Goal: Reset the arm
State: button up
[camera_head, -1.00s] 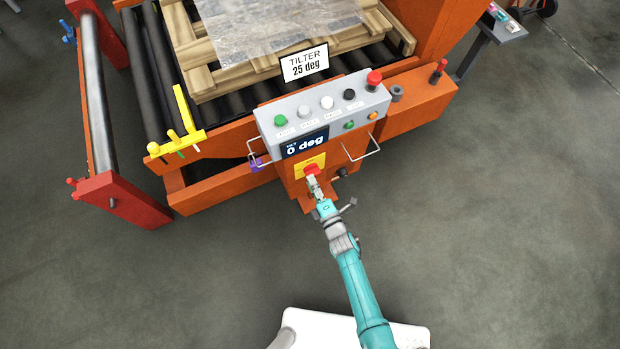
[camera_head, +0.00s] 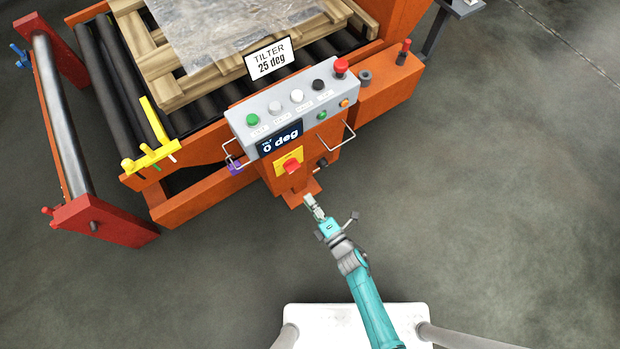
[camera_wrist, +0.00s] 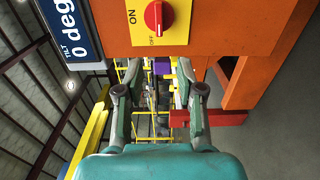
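My gripper (camera_head: 313,203) hangs in front of the orange tilter console, below and to the right of the red rotary switch (camera_head: 291,167), and apart from it. In the wrist view its two fingers (camera_wrist: 159,75) are spread with nothing between them. The red switch knob (camera_wrist: 153,17) sits on a yellow plate (camera_wrist: 178,28) marked ON and OFF, beyond the fingertips. Its white line runs up and down in the wrist view, with the lower end near OFF. My teal arm reaches up from my white base.
The grey button panel (camera_head: 293,108) and its display (camera_head: 279,139), reading 0 deg, top the console. Wire handles (camera_head: 337,135) stick out at its sides. A wooden pallet (camera_head: 170,92) lies on the rollers behind. Open floor (camera_head: 500,200) lies to the right.

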jog(key=s+d+r+m+t+h, duration=0.1)
jog(key=s+d+r+m+h, duration=0.2)
jog(key=s+d+r+m, duration=0.4)
jog(key=s+d+r+m+h, duration=0.3)
jog(key=s+d+m, duration=0.2)
jog(key=s, duration=0.4)
jog(key=s+d+r+m+h, duration=0.2)
jog(key=s+r+m, duration=0.4)
jog(key=r, duration=0.4)
jog(key=s+d+r+m+g+h, duration=0.1)
jog(key=s+d+r+m, duration=0.3)
jog(key=r, duration=0.6)
jog(key=s+m+h, duration=0.1)
jog(key=s+m, duration=0.1)
jog(key=m, duration=0.1)
jog(key=shift+s+d+r, duration=0.2)
jog(key=shift+s+r, duration=0.15)
jog(key=shift+s, duration=0.05)
